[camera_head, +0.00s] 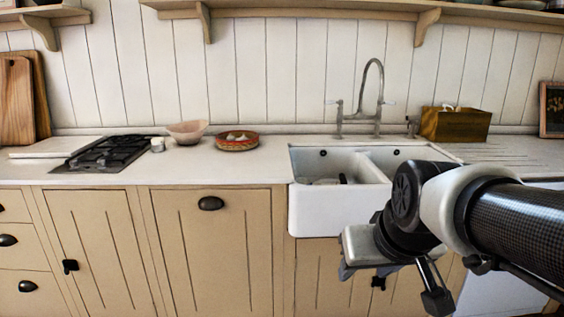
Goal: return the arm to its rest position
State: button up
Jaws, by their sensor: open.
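My arm (515,220) reaches in from the right edge, in front of the sink and the right end of the counter. My gripper (385,268) hangs at its end, low in front of the cupboard doors below the sink. It is open, and nothing shows held in it. Its fingers are only partly seen, and the arm's wrist hides part of the sink's right side. The gripper appears apart from the cupboard fronts, but the exact gap cannot be told.
A white double sink (328,212) with a tall tap (375,90) is behind my arm. The counter (180,176) holds a hob (103,153), a pink bowl (187,131), a woven basket (237,141) and a wooden box (455,125). Space before the left cupboards looks clear.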

jog(key=s+g, duration=0.1)
jog(key=s, duration=0.9)
notch_tip(320, 180, up, 27)
jog(key=p, duration=2.8)
jog(key=shift+w+m, duration=0.15)
jog(key=shift+m, duration=0.15)
jog(key=shift+a+f, duration=0.1)
jog(key=c, duration=0.4)
